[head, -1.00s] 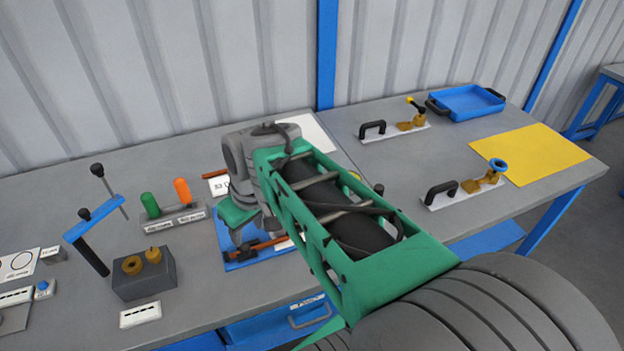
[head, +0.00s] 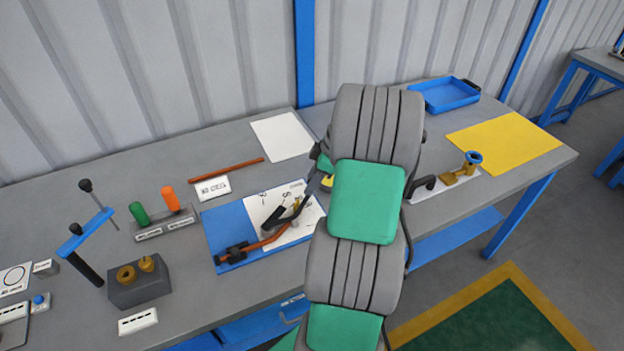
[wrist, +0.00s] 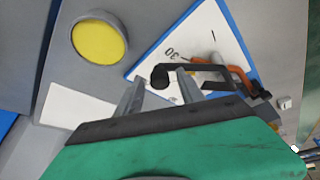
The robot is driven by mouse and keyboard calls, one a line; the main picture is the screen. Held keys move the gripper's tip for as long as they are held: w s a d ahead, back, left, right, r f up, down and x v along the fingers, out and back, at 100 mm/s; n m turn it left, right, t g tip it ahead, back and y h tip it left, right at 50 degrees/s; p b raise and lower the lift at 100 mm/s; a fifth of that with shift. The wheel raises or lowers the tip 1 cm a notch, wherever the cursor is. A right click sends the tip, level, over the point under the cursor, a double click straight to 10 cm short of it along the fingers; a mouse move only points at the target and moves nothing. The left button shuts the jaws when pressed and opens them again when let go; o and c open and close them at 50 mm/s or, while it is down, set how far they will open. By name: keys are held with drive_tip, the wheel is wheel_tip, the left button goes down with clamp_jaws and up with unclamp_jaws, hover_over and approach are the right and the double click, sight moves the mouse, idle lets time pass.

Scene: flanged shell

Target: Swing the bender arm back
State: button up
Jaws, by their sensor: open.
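The bender is a blue plate (head: 224,226) with a white angle sheet (head: 262,203) on the bench, centre of the head view. A reddish-brown tube (head: 265,242) lies on it, held by a dark clamp (head: 236,254). The black bender arm (head: 279,217) lies over the sheet; it also shows in the wrist view (wrist: 200,68). My gripper (wrist: 160,90) is open, and the arm's rounded black end appears between or just beyond its fingertips. Contact cannot be told. In the head view my own arm hides most of my gripper.
A loose reddish-brown rod (head: 226,169) and a white card (head: 213,188) lie behind the plate. Left are green and orange handles (head: 155,206), a grey block (head: 140,284) and a blue-topped fixture (head: 86,235). A yellow disc (wrist: 100,40) is beside my gripper. A blue tray (head: 445,94) stands back right.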

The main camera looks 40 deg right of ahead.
drive_tip(key=shift+f, duration=0.25)
drive_tip(key=shift+c, duration=0.6)
clamp_jaws()
drive_tip(key=shift+w+r, duration=0.1)
idle(0.6)
